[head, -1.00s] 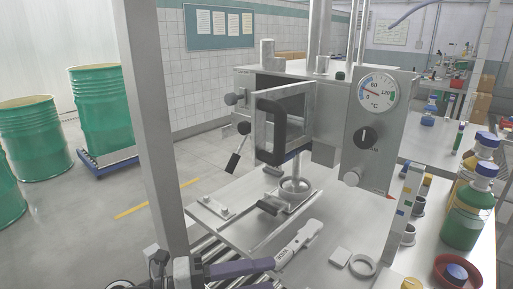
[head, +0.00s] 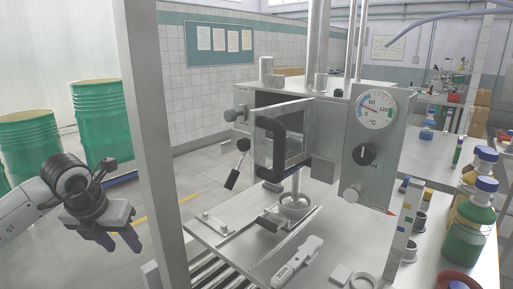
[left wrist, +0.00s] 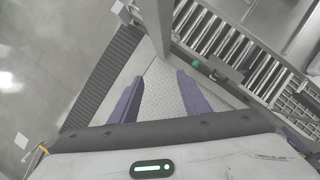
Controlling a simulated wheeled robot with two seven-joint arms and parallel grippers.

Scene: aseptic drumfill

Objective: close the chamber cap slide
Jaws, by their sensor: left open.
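A flat metal slide with a black handle (head: 270,222) lies on the steel bench, close to a round steel port (head: 295,203) below the chamber. I take this to be the cap slide, and the port shows uncovered beside it. The chamber door (head: 292,135), with a black pull handle, is on the steel housing above. My left gripper (head: 122,246) is open and empty, out to the left beyond the upright post and well apart from the slide. Its purple fingers (left wrist: 158,95) stand apart in the left wrist view with nothing between them. My right gripper is not seen.
A grey post (head: 158,130) stands between my left gripper and the bench. Rollers (head: 215,270) run below the bench's front edge. A white pen-like device (head: 297,261) lies on the bench. Bottles (head: 469,215) stand at right, and green drums (head: 104,122) at left.

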